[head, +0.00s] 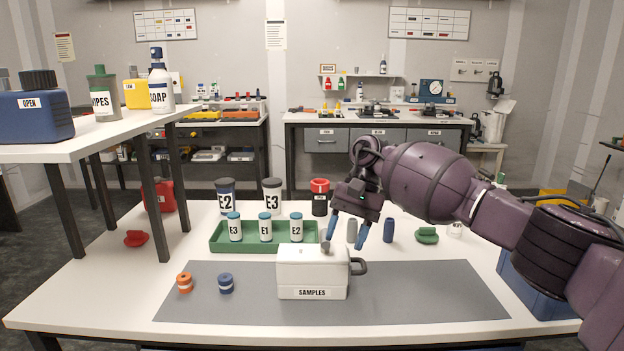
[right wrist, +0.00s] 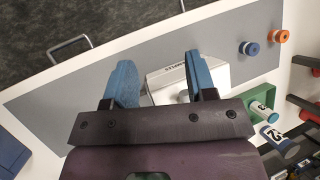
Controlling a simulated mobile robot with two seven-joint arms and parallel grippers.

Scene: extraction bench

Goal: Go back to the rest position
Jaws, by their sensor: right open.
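My right gripper (head: 345,228) is open, its two blue fingertips pointing down above and behind the white SAMPLES box (head: 312,272) in the head view. The right wrist view shows the open fingers (right wrist: 163,85) with nothing held between them and part of the white box (right wrist: 165,78) beyond. The box stands on the grey mat (head: 420,290), with a grey knob on top and a dark handle at its right side. The right arm reaches in from the right edge. My left gripper is not in view.
A green tray (head: 218,240) holds vials E3, E1 and E2 behind the box. Orange (head: 185,282) and blue (head: 226,283) caps lie on the mat's left. Larger E2 (head: 226,196) and E3 (head: 272,195) containers stand behind. A raised shelf (head: 110,138) is at left; a blue bin (head: 530,285) at right.

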